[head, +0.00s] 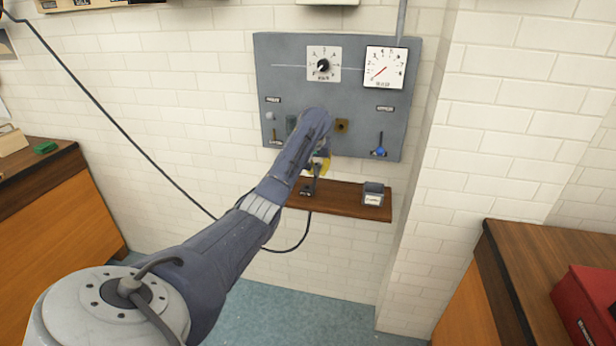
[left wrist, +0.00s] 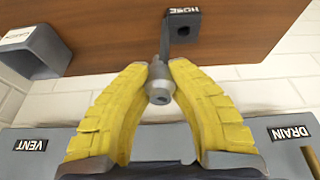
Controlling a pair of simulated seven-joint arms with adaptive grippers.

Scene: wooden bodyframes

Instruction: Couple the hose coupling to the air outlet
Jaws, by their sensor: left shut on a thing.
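My left gripper (head: 318,166) is in front of the wall panel's lower edge, just above the small wooden shelf. In the left wrist view its yellow fingers (left wrist: 160,88) are shut on the grey hose coupling (left wrist: 158,92), whose round open end faces the camera. The coupling sits at the end of a dark bracket labelled HOSE (left wrist: 181,24); I cannot tell whether it is clear of it. On the grey panel (head: 275,60), a brass fitting (head: 341,126) shows right of my arm; it may be the air outlet, but no label for it is readable. My forearm hides part of the panel.
The wooden shelf (head: 345,198) carries a grey box (head: 373,194). A blue-handled valve (head: 379,151), a knob (head: 322,66) and a gauge (head: 385,68) are on the panel. A dark hose (head: 120,128) hangs at left. A red case (head: 588,305) stands at right.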

